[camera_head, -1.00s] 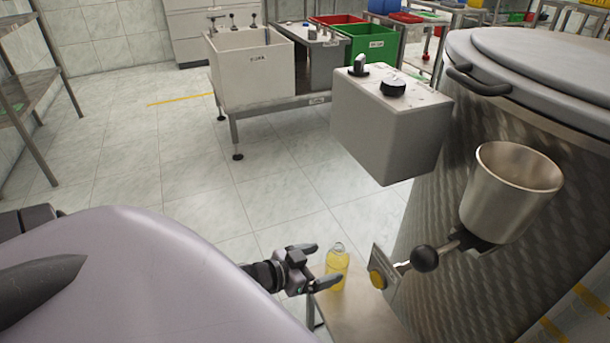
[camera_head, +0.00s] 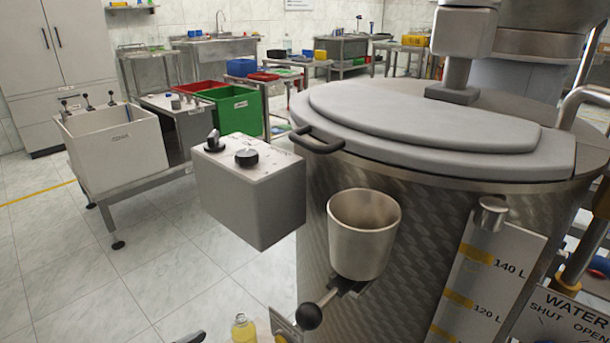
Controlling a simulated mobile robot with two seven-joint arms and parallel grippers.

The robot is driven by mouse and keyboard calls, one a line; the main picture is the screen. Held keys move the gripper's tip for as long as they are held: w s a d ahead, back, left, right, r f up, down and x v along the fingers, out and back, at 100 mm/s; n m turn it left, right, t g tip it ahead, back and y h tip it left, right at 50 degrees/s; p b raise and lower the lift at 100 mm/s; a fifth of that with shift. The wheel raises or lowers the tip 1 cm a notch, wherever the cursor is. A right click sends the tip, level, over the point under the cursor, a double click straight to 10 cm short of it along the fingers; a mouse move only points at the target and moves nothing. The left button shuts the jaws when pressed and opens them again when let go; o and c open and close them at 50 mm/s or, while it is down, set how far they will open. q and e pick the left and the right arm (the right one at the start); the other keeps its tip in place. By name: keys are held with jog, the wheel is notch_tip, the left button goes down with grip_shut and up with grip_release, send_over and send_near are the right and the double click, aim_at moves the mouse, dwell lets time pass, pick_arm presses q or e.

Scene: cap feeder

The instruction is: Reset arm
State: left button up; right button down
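Only a small dark tip, likely of my gripper (camera_head: 191,337), shows at the bottom edge, left of a yellow bottle (camera_head: 243,330). I cannot tell which arm it belongs to, or whether the gripper is open or shut. The bottle stands upright, and its lower part is cut off by the frame. The rest of my arms is out of view.
A large steel vat with a grey lid (camera_head: 420,125) fills the right side. A metal cup (camera_head: 362,235), a ball-ended lever (camera_head: 309,315) and a grey control box (camera_head: 250,190) stick out from it. A white sink (camera_head: 115,148) and green bin (camera_head: 232,110) stand behind left.

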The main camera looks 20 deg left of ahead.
pick_arm(q)
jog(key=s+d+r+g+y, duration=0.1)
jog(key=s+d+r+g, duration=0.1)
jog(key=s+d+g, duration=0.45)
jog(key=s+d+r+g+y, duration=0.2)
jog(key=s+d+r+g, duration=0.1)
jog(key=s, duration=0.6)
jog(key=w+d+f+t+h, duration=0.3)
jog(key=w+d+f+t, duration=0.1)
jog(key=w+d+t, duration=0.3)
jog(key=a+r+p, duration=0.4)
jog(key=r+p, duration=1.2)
jog(key=p, duration=0.5)
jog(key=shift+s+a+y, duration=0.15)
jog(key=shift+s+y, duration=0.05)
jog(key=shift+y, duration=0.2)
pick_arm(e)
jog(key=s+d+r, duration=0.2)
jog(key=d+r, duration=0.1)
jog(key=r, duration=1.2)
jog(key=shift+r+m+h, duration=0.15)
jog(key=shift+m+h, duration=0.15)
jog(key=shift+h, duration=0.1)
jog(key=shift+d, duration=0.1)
